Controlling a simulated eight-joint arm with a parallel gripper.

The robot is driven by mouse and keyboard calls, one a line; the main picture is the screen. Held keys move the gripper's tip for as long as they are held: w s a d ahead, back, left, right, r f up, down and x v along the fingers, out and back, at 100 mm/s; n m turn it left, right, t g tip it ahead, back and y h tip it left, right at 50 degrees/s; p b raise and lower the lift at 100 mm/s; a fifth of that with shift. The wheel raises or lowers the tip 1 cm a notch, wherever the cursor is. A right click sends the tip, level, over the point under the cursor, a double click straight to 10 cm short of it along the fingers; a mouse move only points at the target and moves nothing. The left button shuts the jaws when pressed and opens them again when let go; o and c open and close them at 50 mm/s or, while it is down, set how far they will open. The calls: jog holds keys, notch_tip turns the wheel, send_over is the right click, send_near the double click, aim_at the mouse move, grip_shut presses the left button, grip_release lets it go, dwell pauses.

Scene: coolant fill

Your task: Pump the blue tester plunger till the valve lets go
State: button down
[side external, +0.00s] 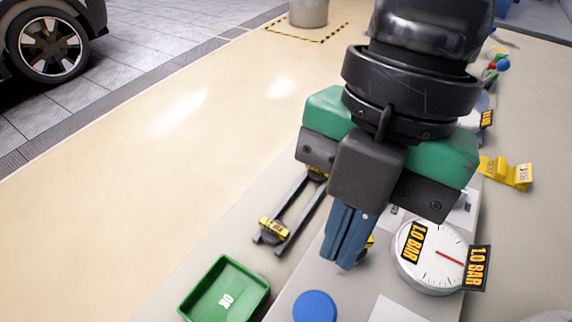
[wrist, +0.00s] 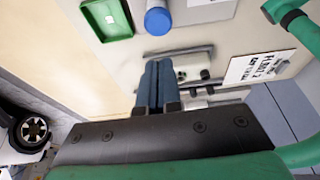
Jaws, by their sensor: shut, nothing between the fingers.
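The blue plunger cap (side external: 315,306) shows at the bottom edge of the side view, round and seen from above. In the wrist view the blue plunger (wrist: 158,20) stands at the top, beyond my fingertips. My gripper (side external: 340,262) points down with its dark blue fingers together and nothing between them. It is a little behind the plunger in the side view, apart from it in the wrist view (wrist: 158,64). A round white gauge (side external: 430,256) with a red needle and "1.0 BAR" labels sits right of the fingers. I cannot make out the valve.
A green tray marked OK (side external: 225,290) lies left of the plunger. A grey two-pronged rack (side external: 290,212) with yellow labels lies behind it. A yellow bracket (side external: 508,172) stands at the right. A printed white card (wrist: 256,55) lies on the bench in the wrist view.

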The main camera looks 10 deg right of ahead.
aim_at(319, 305)
jog(key=x, duration=0.8)
jog(key=shift+w+d+f, duration=0.1)
jog(key=shift+w+d, duration=0.1)
jog(key=shift+w, duration=0.05)
jog(key=shift+f, duration=0.45)
jog(key=shift+f, duration=1.45)
jog(key=v, duration=1.4)
jog(key=shift+s+a+r, duration=0.2)
jog(key=shift+s+a, duration=0.1)
